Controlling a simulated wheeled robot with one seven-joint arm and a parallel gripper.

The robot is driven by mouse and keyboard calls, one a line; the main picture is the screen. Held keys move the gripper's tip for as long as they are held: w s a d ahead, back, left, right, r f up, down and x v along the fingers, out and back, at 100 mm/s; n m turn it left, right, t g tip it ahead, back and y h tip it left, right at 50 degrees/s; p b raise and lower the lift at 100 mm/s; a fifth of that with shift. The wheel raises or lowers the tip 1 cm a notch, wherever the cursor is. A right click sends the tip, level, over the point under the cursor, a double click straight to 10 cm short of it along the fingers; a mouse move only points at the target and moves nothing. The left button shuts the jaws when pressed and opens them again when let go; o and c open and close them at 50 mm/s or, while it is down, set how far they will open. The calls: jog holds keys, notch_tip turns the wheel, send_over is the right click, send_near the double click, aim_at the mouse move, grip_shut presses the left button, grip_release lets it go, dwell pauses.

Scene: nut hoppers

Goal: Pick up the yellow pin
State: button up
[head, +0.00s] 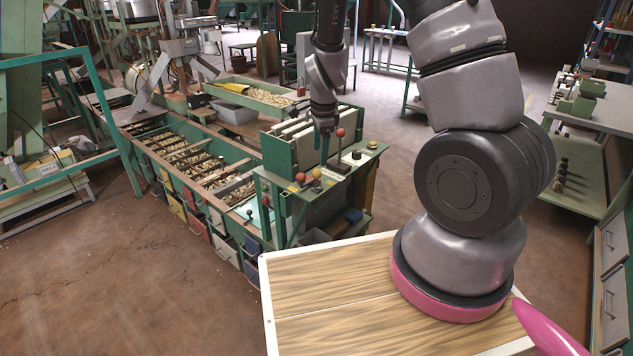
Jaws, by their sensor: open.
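A small yellow ball-topped pin (316,173) stands upright on the green console top, close beside a red ball knob. It is the likeliest yellow pin, though it is small in the head view. My gripper (322,143) points down over the console, behind and slightly above the pin in the picture. It is open, with teal fingers that blend into the green panel behind. I see nothing held in it. I cannot tell its exact distance from the pin.
Red ball knobs (301,178) and a taller red-topped lever (340,133) rise around the pin. Upright pale plates (300,130) stand behind. Long hoppers of nuts (200,163) extend left. A yellow scoop-like object (232,87) lies on the back tray. Open floor (75,260) is at left.

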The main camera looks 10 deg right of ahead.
aim_at(318, 170)
jog(key=f, duration=0.3)
jog(key=w+f, duration=0.1)
jog(key=f, duration=0.5)
jog(key=shift+w+a, duration=0.2)
jog(key=shift+a, duration=0.1)
jog(key=shift+c, duration=0.3)
